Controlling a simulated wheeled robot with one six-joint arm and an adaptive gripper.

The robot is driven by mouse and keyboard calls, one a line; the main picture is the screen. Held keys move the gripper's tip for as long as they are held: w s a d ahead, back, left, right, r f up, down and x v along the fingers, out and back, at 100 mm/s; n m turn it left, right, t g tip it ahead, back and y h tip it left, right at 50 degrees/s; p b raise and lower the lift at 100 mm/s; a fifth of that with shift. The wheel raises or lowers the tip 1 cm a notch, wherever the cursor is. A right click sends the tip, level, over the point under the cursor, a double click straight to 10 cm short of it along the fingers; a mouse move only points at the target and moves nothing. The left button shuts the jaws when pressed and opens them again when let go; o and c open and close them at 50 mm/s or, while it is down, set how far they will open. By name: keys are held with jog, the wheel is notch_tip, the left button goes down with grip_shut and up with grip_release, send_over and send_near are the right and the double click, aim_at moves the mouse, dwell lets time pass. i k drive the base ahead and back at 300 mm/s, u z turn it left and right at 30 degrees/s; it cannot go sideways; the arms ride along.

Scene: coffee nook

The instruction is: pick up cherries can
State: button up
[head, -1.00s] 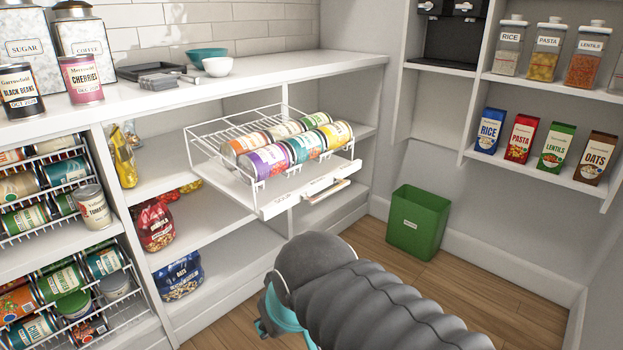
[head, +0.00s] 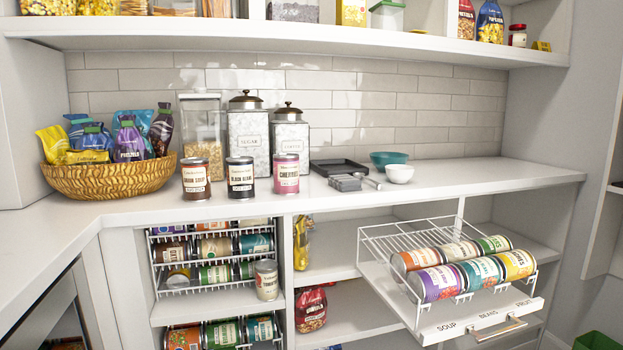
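The cherries can (head: 286,174) is pink with a cream upper label band reading CHERRIES. It stands upright on the white counter (head: 450,184) near its front edge, the rightmost of three cans in a row. The black beans can (head: 240,178) stands just left of it, apart by a small gap. Nothing covers the front of the cherries can. My gripper is not in view now.
A third can (head: 195,179) stands left of the black beans. Sugar (head: 248,137) and coffee canisters (head: 291,140) stand behind. A dark tray (head: 338,167), scoops (head: 345,183) and bowls (head: 399,173) lie to the right. A pulled-out can rack (head: 402,303) juts out below the counter.

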aim_at(286, 165)
jog(key=z, duration=1.75)
jog(key=i, duration=1.3)
jog(key=u, duration=3.95)
jog(key=i, duration=0.5)
jog(key=z, duration=0.05)
